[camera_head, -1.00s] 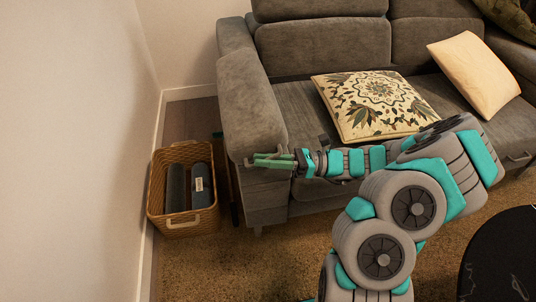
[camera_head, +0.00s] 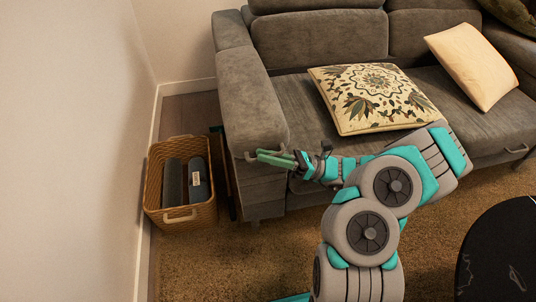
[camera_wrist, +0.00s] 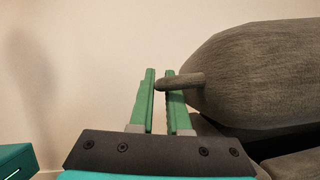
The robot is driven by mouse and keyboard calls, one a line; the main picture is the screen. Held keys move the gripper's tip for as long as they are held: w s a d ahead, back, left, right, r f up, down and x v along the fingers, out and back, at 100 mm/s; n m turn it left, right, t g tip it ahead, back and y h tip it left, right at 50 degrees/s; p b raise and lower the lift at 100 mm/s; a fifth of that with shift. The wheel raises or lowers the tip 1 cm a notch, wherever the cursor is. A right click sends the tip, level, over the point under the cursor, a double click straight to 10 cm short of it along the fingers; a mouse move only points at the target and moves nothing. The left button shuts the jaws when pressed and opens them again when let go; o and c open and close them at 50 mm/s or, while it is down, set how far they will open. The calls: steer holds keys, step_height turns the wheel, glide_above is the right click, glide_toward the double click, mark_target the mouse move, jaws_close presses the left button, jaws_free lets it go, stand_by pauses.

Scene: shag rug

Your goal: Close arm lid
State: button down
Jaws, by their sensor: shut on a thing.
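The grey sofa's left arm has a padded top, the arm lid (camera_head: 248,105), which also shows as a large rounded grey pad in the wrist view (camera_wrist: 255,75). A small bar handle (camera_wrist: 185,81) sticks out from the pad's front end. My gripper (camera_head: 263,156) is at the front of the sofa arm. In the wrist view its green fingers (camera_wrist: 161,76) are shut on the handle, whose tip lies between them. How far the lid stands open is hard to tell.
A wicker basket (camera_head: 152,190) with dark rolls stands on the floor left of the sofa, near the white wall. A patterned cushion (camera_head: 372,98) and a cream cushion (camera_head: 470,65) lie on the seat. A round black table (camera_head: 500,250) stands at right on the brown rug (camera_head: 240,270).

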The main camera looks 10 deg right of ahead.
steer(key=c, duration=1.2)
jaws_free()
steer(key=shift+a, duration=0.15)
steer(key=shift+o, duration=0.2)
steer(key=w+v, duration=0.1)
steer(key=v, duration=0.6)
steer(key=shift+s+d, duration=0.45)
steer(key=shift+d, duration=0.05)
